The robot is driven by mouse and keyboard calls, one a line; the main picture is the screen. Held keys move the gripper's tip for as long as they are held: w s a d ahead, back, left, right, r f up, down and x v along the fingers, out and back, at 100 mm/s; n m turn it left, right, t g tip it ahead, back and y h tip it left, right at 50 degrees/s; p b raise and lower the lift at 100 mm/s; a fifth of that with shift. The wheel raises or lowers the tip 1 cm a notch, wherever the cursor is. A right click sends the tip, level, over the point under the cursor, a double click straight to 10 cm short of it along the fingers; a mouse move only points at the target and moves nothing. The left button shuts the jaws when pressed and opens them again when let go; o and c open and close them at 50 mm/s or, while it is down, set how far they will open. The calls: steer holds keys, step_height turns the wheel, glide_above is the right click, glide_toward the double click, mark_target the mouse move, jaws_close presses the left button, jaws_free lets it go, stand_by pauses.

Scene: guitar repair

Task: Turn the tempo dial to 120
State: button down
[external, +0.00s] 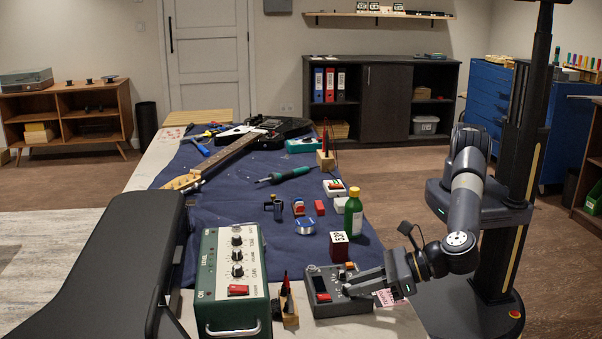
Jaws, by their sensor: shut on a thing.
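A small grey box (322,283) with a red patch and small controls on its top lies near the front of the workbench. My gripper (347,287) reaches in from the right, low over the right part of this box. Its fingers are shut on the dial there, which they mostly hide. The dial's marks and its setting are too small to read.
A dark red block with a white numbered face (339,246) stands just behind the box. A green amplifier (232,280) and a small wooden holder (288,308) are to the left.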

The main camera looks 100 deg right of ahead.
steer(key=shift+h, duration=0.3)
stand_by(0.4)
steer(key=c, duration=1.3)
jaws_free()
steer(key=v, duration=1)
steer(key=shift+s+r+b, duration=0.2)
steer(key=shift+s+b, duration=0.1)
steer(key=shift+s, duration=0.05)
steer(key=x, duration=1)
steer(key=shift+w+f, duration=0.15)
steer(key=shift+w, duration=0.25)
steer(key=shift+s+p, duration=0.1)
steer(key=shift+p, duration=0.2)
